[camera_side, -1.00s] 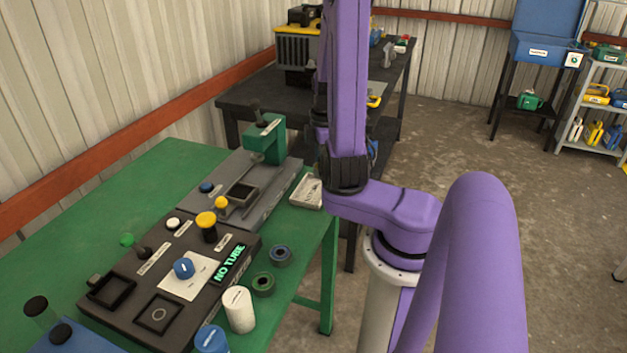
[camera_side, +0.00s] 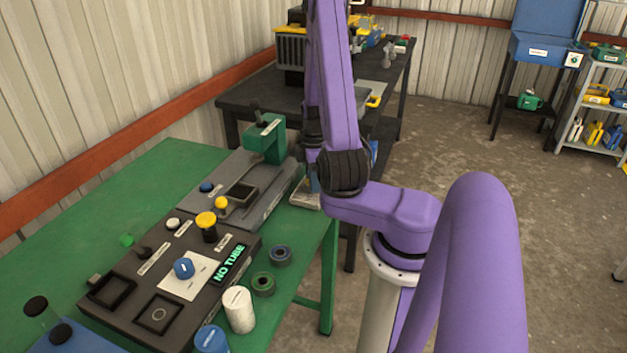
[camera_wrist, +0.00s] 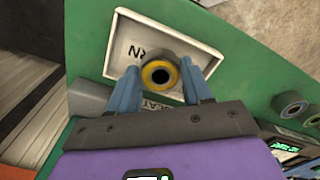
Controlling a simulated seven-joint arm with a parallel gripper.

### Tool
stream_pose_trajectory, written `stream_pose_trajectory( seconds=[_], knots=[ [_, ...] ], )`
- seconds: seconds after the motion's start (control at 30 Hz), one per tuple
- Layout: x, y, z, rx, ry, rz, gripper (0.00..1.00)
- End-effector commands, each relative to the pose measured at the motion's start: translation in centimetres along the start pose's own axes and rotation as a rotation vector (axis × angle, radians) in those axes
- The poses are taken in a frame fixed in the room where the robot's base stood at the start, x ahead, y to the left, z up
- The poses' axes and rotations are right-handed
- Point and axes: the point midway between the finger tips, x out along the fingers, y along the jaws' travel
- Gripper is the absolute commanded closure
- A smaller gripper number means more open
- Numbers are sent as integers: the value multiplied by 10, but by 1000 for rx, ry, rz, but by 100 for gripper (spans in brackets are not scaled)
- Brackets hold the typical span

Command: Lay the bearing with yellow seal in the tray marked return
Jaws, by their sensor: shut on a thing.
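The bearing with yellow seal (camera_wrist: 158,74) is between the two blue fingertips of my gripper (camera_wrist: 160,82) in the wrist view. My gripper is shut on it, and its ring face with a dark bore points at the camera. The white tray (camera_wrist: 206,57) lies behind and below the bearing on the green table; its partly covered lettering seems to end in "RN". Whether the bearing touches the tray floor I cannot tell. In the side view the tray (camera_side: 304,199) is mostly hidden behind my arm, with a blue fingertip just above it.
A blue-sealed bearing (camera_side: 281,255) and a green-sealed bearing (camera_side: 263,284) stand at the table's right edge, near a white cylinder (camera_side: 239,310). The grey press with a green head (camera_side: 265,142) stands left of the tray. The dark control box (camera_side: 170,270) fills the table's front.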

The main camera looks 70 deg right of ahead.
Motion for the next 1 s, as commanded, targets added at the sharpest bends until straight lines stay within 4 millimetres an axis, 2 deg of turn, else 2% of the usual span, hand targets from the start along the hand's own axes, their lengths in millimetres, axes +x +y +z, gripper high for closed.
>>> stream_pose_trajectory(
  seconds=[0.13,0.53,0.57,0.6,1.0],
  knots=[
    [10,0,0,1,0,0,84],
    [13,0,0,0,0,0,84],
    [13,0,0,0,0,1,47],
    [13,0,0,0,0,1,40],
    [9,0,0,0,0,3,40]
  ],
)
